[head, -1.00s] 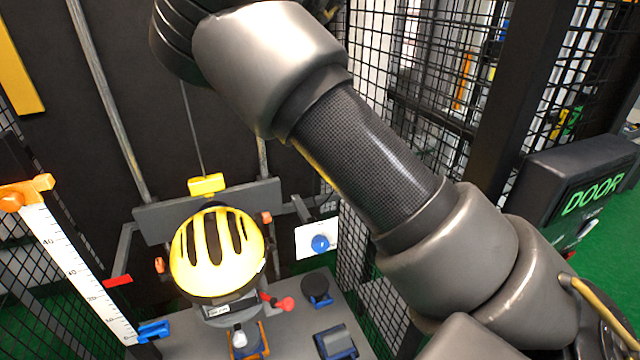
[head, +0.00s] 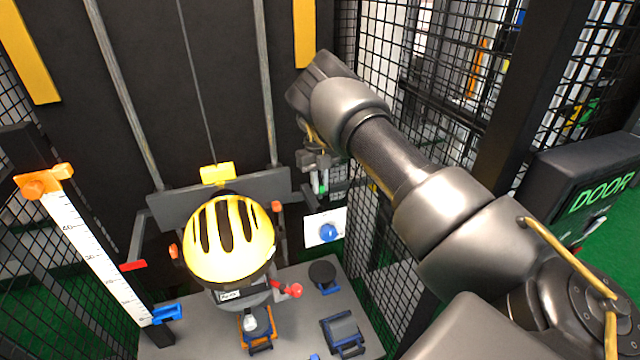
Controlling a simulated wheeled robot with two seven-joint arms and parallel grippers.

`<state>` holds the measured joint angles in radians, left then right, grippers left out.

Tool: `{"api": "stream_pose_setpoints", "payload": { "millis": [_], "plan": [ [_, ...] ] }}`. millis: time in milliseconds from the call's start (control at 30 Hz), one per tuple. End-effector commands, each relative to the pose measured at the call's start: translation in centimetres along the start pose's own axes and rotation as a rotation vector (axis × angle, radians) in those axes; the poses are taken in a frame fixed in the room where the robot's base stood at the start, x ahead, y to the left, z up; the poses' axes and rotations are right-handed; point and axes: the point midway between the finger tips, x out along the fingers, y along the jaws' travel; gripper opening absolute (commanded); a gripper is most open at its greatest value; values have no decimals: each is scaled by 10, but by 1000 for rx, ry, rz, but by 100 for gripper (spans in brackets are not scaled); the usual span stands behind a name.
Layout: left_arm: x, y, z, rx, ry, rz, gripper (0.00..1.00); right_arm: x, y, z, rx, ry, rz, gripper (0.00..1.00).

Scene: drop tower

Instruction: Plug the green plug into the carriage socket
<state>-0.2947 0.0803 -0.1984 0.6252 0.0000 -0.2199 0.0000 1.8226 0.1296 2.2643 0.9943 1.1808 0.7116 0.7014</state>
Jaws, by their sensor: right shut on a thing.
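My right gripper (head: 317,172) hangs behind the yellow-and-black helmet, to its upper right, by the mesh wall. It is small and partly dark in the head view, and it is shut on the green plug (head: 323,188), which shows only as a small green spot beside a pale piece at the fingertips. The carriage (head: 170,208) is a grey crossbar with a yellow block (head: 217,173) on top, behind the helmet (head: 230,238). I cannot make out the carriage socket. The plug is apart from the crossbar in the picture. My left gripper is out of view.
A white panel with a blue knob (head: 328,232) stands below my right gripper. A red-knobbed lever (head: 294,290) sticks out beside the helmet. An upright scale (head: 95,255) stands at left. Mesh walls and a DOOR box (head: 590,185) bound the right side.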

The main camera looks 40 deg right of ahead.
Motion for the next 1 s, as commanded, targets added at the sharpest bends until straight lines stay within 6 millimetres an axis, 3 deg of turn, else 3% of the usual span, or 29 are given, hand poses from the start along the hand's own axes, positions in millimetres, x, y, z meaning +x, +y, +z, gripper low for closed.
{"api": "stream_pose_setpoints", "payload": {
  "millis": [200,667,1000],
  "plan": [
    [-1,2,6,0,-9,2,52,10,-2,5,90,-3,12,3],
    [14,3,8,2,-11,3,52,27,-2,7,86,-2,11,3],
    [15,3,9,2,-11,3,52,27,-2,7,85,-1,11,3]
  ]
}}
